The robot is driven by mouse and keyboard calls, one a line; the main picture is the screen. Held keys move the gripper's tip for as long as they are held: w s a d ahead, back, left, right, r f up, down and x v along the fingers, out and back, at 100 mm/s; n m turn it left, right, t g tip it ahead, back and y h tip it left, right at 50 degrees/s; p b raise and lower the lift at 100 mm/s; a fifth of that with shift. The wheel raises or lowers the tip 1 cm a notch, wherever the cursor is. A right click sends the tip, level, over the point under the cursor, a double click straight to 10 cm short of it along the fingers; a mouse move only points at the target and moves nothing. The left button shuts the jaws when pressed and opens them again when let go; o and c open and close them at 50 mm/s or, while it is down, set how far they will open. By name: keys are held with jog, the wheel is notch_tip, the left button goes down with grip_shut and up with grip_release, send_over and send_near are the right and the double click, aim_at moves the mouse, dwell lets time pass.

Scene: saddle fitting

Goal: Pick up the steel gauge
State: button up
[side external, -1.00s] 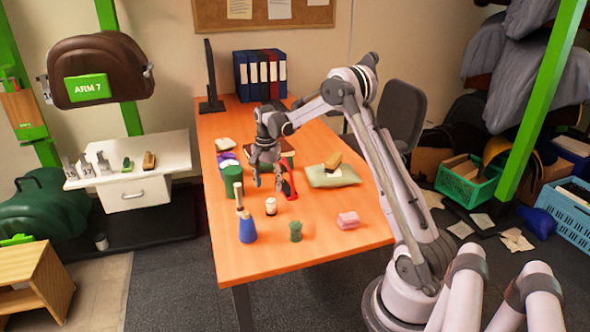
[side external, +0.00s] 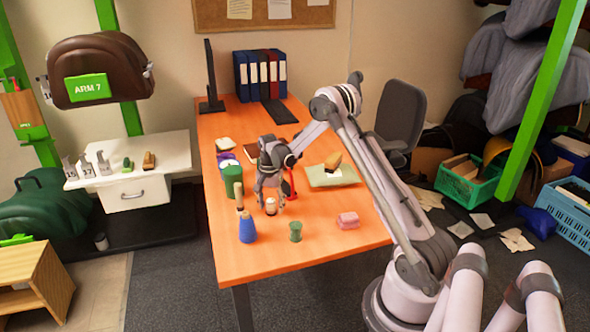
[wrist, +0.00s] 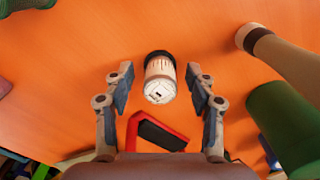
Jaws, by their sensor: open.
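Several grey metal upright pieces (side external: 86,166) that look like steel gauges stand on the white side bench at the left. I cannot tell which one is the gauge named in the task. They are far from my gripper (side external: 270,203), which is over the orange table. It points down, open, at a small white jar with a dark band (wrist: 160,80). In the wrist view the jar appears between the spread fingers (wrist: 159,88), not visibly gripped. No grey metal gauge shows in the wrist view.
A red and black object (wrist: 155,133) lies close to the jar. A green canister (side external: 232,180), a blue bottle (side external: 247,230), a green cup (side external: 296,231) and a pink block (side external: 348,220) stand around. The white bench (side external: 160,158) is beyond the table's left edge.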

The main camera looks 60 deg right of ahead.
jog(key=shift+c, duration=0.3)
grip_shut()
jog(key=shift+r, duration=0.15)
